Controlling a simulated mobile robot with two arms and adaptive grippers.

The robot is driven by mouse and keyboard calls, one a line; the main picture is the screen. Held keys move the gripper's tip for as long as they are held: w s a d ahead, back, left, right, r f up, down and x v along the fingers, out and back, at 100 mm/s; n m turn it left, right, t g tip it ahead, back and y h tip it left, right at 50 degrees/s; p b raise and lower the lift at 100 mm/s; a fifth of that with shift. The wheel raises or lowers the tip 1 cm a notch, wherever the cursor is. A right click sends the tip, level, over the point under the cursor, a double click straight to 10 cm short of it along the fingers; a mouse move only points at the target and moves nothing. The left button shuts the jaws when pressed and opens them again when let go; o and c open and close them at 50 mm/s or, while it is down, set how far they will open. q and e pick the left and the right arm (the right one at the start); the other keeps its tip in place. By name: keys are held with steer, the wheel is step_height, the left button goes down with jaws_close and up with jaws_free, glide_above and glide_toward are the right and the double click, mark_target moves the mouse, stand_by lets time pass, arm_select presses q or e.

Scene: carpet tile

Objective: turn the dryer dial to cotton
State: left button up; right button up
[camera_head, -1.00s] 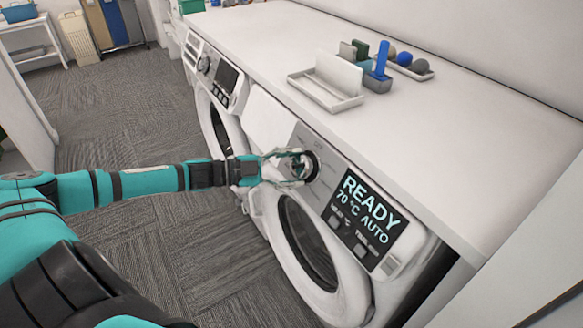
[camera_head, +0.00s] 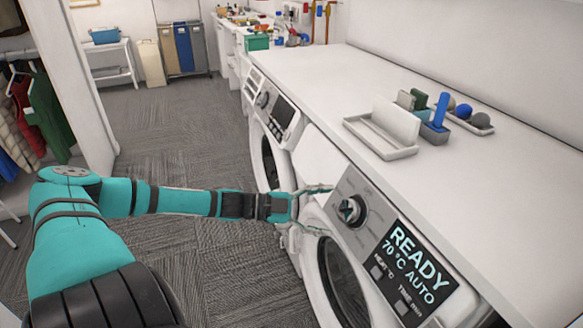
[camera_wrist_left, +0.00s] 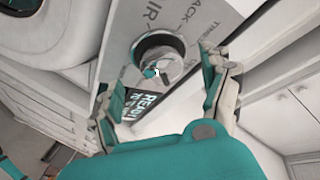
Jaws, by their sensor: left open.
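The dryer (camera_head: 338,262) is the nearer of two white front-loading machines under a white counter. Its dial (camera_head: 351,210) is a round dark-ringed knob on the grey panel, left of the lit display (camera_head: 415,264) reading "READY 70 °C AUTO". My left gripper (camera_head: 316,207) is open, just left of the dial and apart from it in the head view. In the left wrist view, the dial (camera_wrist_left: 158,58) sits between and beyond the two spread fingers (camera_wrist_left: 158,100). The dial's setting marks are too small or cut off to read fully. My right gripper is not in view.
The second machine (camera_head: 272,135) stands farther left. On the counter (camera_head: 350,90) are a white tray (camera_head: 380,138) and small holders with blue and grey items. Hanging clothes (camera_head: 45,110) are at the left. Carpeted floor (camera_head: 180,120) is open in front of the machines.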

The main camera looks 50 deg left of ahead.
arm_select(q)
steer(key=v, duration=0.8)
stand_by(0.4)
steer(key=shift+a, duration=0.1)
stand_by(0.4)
